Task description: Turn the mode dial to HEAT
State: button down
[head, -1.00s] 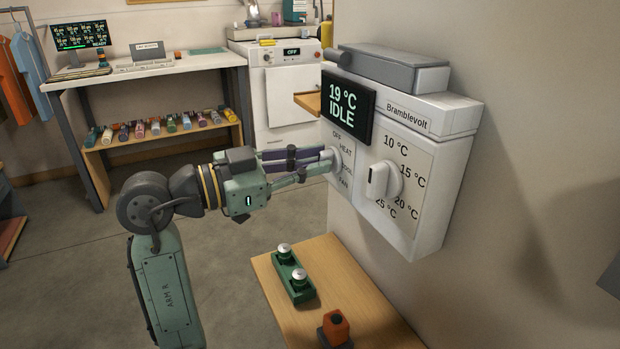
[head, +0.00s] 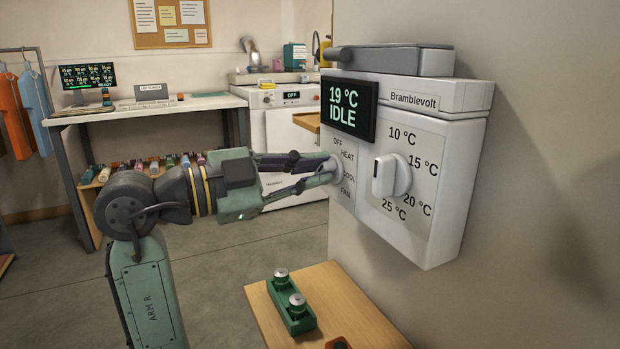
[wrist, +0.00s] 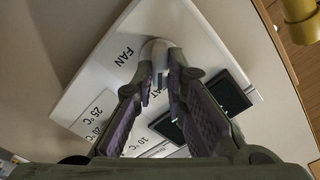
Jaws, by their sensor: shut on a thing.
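The white Bramblevolt control box (head: 450,190) hangs on the wall at the right of the head view. Its mode dial (head: 336,164) sits on the left part of the front, among the labels OFF, HEAT, COOL and FAN. My gripper (head: 328,172) reaches it from the left and is shut on it. The fingers hide much of the dial, so I cannot tell where it points. In the wrist view the pale dial (wrist: 156,50) shows at the tips of my gripper (wrist: 160,82). The display (head: 348,106) reads 19 °C IDLE.
A second, larger temperature dial (head: 391,176) is right of the mode dial. Below stands a wooden table (head: 365,318) with a green holder (head: 292,316) carrying two silver-topped knobs. A workbench (head: 150,106) and a white appliance (head: 290,130) stand behind. Open floor lies left.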

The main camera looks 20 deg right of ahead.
dwell(0.3)
jog(key=c, duration=1.6)
grip_release()
jog(key=s+a, duration=0.2)
jog(key=a, duration=1)
jog(key=shift+s, duration=0.2)
